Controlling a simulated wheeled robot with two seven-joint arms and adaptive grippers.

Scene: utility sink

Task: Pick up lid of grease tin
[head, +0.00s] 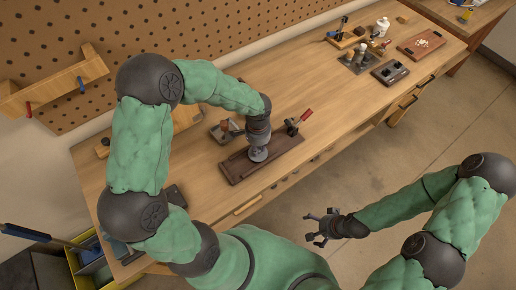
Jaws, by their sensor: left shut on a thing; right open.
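My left gripper (257,141) points down over a dark brown wooden tray (236,169) on the workbench. It is shut on a small grey round piece (258,155), which appears to be the lid of the grease tin. Whether the tin itself is under the lid, and whether they touch, I cannot tell, because the gripper covers that spot. My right gripper (321,228) is open and empty, out in front of the bench above the floor.
A red-handled tool (299,120) stands at the tray's right end. A small block with a reddish-brown knob (225,128) is behind the tray. Farther right are a dark box (390,72), a white bottle (382,26) and a brown board (421,44). The bench middle is clear.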

